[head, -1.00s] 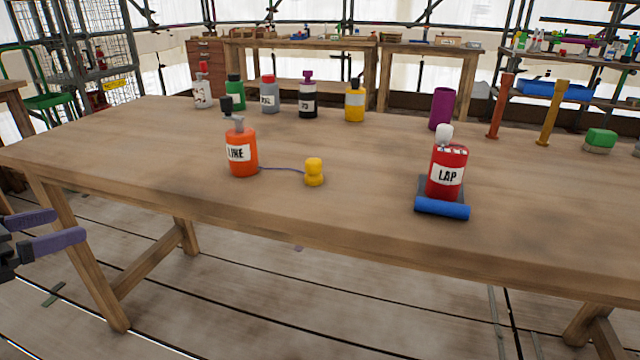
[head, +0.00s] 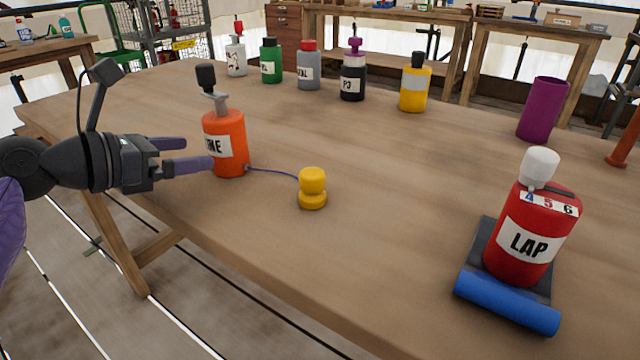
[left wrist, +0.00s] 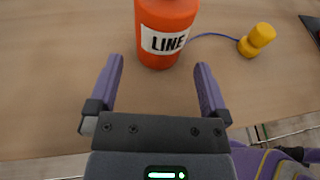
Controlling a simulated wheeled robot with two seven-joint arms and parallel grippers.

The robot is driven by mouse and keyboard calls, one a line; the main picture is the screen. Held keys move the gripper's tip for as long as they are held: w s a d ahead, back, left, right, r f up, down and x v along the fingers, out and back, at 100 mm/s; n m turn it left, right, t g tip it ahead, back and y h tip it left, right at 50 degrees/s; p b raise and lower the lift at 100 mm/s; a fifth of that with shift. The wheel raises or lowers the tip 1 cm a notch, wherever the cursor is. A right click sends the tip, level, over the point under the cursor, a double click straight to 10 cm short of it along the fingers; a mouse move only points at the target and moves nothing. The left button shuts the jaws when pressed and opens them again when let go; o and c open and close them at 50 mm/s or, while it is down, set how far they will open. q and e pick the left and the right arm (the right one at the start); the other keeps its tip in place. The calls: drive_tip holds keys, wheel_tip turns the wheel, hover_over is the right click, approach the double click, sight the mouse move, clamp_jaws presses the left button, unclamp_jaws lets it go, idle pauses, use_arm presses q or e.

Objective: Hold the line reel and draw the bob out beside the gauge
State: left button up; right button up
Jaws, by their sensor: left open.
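The line reel (head: 225,146) is an orange bottle shape labelled LINE with a grey and black top, upright near the table's front edge. It also shows in the left wrist view (left wrist: 166,32), straight ahead of the fingers. A thin blue line runs from its side to the yellow bob (head: 312,188), which stands to its right and also shows in the left wrist view (left wrist: 257,40). The gauge (head: 530,236) is a red body labelled LAP with a white knob and numbers on top. My left gripper (head: 198,154) is open and empty, just left of the reel. My right gripper is out of view.
The gauge stands on a dark pad with a blue roll (head: 507,303) at its front. Several bottles line the back, including a green one (head: 271,60) and a yellow one (head: 415,84). A purple cup (head: 542,109) stands behind the gauge. Table between bob and gauge is clear.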

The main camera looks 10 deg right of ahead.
sight(210, 152)
use_arm(q)
drive_tip(key=b+x, duration=0.1)
drive_tip(key=x, duration=0.5)
drive_tip(key=shift+a+f, duration=0.1)
drive_tip(key=c, duration=0.7)
drive_tip(key=shift+o, duration=0.2)
idle(0.6)
